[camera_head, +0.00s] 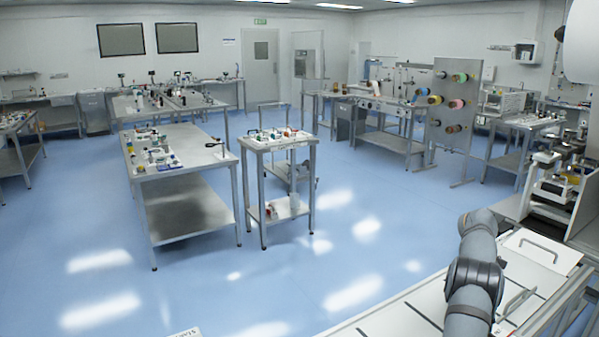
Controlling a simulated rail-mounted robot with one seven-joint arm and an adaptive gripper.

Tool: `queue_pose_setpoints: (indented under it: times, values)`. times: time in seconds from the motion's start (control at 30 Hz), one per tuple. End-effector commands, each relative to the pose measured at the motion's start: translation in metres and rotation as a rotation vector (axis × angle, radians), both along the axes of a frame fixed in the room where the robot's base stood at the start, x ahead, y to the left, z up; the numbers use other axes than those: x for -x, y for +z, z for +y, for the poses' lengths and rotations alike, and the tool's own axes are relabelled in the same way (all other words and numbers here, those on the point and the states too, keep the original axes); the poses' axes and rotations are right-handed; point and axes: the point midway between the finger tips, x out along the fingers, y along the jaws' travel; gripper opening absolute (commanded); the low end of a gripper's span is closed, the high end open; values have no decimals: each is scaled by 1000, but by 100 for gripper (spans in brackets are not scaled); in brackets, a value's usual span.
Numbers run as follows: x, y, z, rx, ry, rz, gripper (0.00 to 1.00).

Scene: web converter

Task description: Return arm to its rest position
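My arm (474,285) rises from the bottom edge at the lower right. It shows as grey, rounded links with a dark joint band, and its upper end stands near the machine at the right. My gripper does not show in this view, so its fingers and anything in them cannot be seen. The visible part of the arm appears over a white panelled surface (405,315) with dark slots.
A white plate with a handle (540,250) lies right of my arm, beside a machine (560,190) and metal rails. A small cart (279,146) and a steel table (180,170) hold small items. A spool rack (453,105) stands behind. Blue floor (340,235) between is clear.

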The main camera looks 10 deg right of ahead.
Motion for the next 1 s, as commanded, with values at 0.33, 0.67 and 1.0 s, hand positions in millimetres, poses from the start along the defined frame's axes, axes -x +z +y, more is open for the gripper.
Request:
queue_pose_setpoints:
  times: [0.33,0.67,1.0]
  values:
    - [2,-15,-3,2,69,-1,43]
    - [2,-14,-3,1,70,0,43]
    - [-1,1,-2,4,0,-2,43]
